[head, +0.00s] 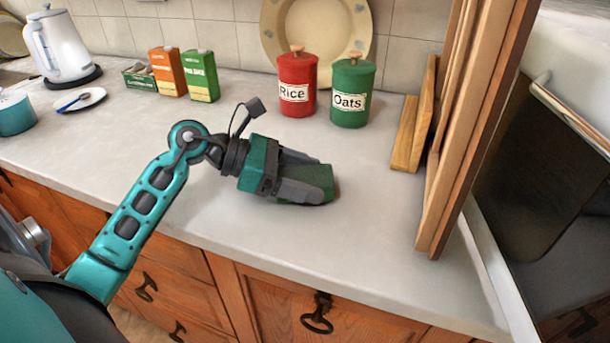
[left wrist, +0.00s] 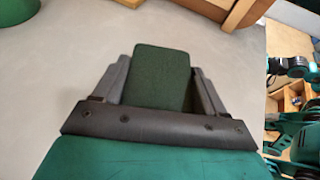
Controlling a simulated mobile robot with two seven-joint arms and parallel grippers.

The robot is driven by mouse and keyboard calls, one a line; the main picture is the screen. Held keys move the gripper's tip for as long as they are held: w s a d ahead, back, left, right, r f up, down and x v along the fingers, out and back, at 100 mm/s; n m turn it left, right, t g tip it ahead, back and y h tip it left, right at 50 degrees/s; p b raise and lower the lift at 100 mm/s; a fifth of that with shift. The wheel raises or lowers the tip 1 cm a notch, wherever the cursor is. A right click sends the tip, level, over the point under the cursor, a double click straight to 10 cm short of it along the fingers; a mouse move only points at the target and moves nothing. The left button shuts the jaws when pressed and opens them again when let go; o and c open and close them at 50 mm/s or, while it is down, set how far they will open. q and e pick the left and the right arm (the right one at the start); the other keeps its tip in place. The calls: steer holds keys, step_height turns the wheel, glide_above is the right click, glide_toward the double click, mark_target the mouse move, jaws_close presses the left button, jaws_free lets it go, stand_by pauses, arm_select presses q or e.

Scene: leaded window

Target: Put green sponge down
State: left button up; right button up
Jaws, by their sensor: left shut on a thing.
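The green sponge (head: 318,178) is a dark green block at the tip of my left gripper (head: 308,188), low over the grey countertop (head: 375,225). My left gripper is shut on the sponge. In the left wrist view the sponge (left wrist: 162,77) sits between the two grey fingers of the gripper (left wrist: 163,88), and its far end sticks out past them. I cannot tell whether the sponge touches the countertop. My right gripper is not in view.
Red Rice (head: 297,84) and green Oats (head: 352,94) canisters stand behind the gripper. Wooden boards (head: 410,125) and a wooden panel (head: 470,120) are at the right. Cartons (head: 200,75), a plate (head: 80,99) and a white kettle (head: 58,45) stand at the left. The counter around the gripper is clear.

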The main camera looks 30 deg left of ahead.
arm_select(q)
steer(key=shift+f, duration=0.2)
steer(key=o, duration=0.9)
steer(key=shift+r, duration=0.1)
steer(key=shift+o, duration=0.2)
steer(key=shift+r, duration=0.35)
steer(key=v, duration=1.2)
steer(key=shift+f, duration=0.15)
